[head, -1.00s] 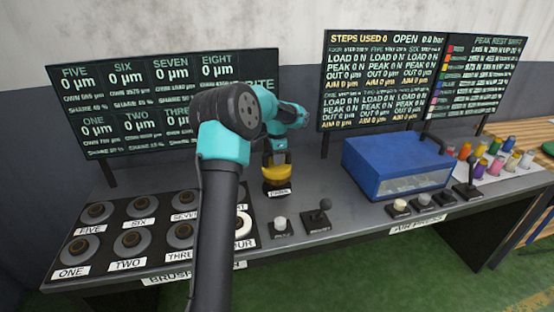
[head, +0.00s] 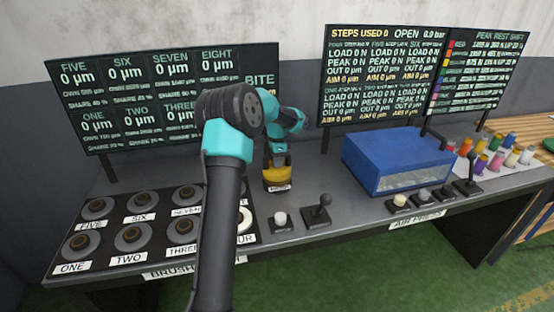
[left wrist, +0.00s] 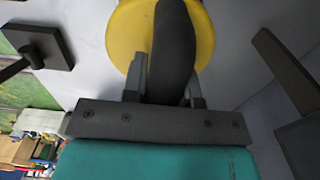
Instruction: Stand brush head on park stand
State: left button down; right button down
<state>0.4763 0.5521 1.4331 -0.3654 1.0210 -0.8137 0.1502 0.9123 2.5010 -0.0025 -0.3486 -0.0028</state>
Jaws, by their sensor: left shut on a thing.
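The brush head shows as a thick yellow disc (head: 276,178) with a dark grip above it. My left gripper (head: 276,158) is shut on it from above. In the left wrist view, the yellow disc (left wrist: 129,32) has a dark bar (left wrist: 173,50) across it, between the fingers of my left gripper (left wrist: 167,85). The dark park stand (head: 279,189) is right below the disc, with only its labelled front edge showing. The disc looks upright and at or very close to the stand; I cannot tell whether it rests there. My right gripper is out of view.
Left is the black board with several numbered round stations (head: 130,237). A white button (head: 281,219) and a lever (head: 319,213) stand just right of the stand. A blue box (head: 395,162) is further right. Display screens stand behind.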

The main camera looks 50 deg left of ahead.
pick_arm(q)
jog(key=c, duration=0.9)
grip_release()
jog(key=shift+f, duration=0.1)
notch_tip(320, 180, up, 12)
jog(key=shift+r, duration=0.15)
